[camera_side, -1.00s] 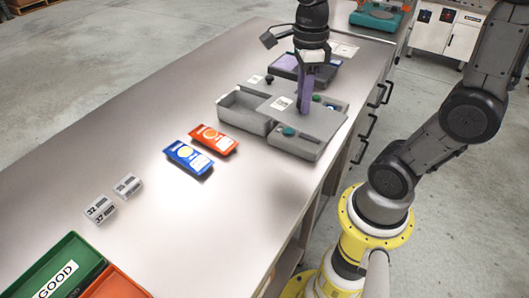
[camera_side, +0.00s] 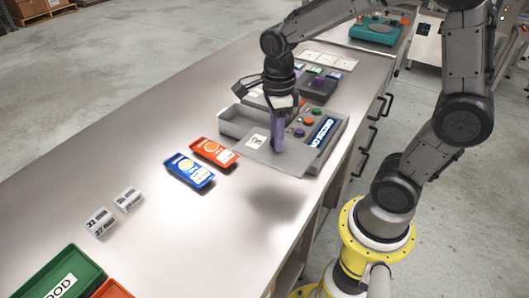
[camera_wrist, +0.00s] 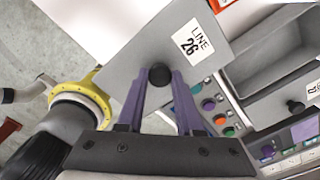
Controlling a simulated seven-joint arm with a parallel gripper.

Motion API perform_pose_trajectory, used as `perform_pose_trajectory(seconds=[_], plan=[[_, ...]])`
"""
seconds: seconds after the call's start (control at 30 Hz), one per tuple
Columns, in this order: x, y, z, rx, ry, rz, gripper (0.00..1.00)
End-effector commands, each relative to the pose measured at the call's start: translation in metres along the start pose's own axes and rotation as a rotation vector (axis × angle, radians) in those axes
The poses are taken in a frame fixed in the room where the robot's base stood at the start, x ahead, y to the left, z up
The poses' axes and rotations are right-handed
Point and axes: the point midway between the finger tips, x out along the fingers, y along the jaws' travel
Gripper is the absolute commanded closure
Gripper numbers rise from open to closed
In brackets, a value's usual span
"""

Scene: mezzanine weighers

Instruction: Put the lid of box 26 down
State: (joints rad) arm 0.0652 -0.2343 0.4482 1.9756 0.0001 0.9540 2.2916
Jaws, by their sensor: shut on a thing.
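My gripper (camera_side: 277,148), with purple fingers, is shut on the black knob (camera_wrist: 160,75) of a flat grey lid. The lid (camera_side: 290,162) carries a white label, which reads "LINE 26" in the wrist view (camera_wrist: 193,43). It is held roughly level, and a dark shadow on the bench suggests it is raised. The grey box (camera_side: 229,122) is behind it, with an empty compartment at left and a panel of coloured buttons at right. The panel's blue display strip (camera_side: 322,132) is uncovered. The lid hides the near part of the box in the side view.
Two white label blocks (camera_side: 101,221) and a green tray (camera_side: 62,268) are at the front left. Another grey box (camera_side: 318,88) stands behind. The near bench (camera_side: 215,235) is clear.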

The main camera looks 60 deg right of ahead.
Motion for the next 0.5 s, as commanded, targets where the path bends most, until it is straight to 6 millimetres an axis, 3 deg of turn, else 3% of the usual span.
perform_pose_trajectory(seconds=[0.1, 0.37, 0.5], plan=[[0.018, -0.011, 0.010, 0.000, 0.002, 0.002, 1.00], [0.035, -0.022, 0.019, 0.000, 0.000, 0.001, 1.00], [0.055, -0.025, 0.022, 0.000, 0.002, 0.002, 1.00]])
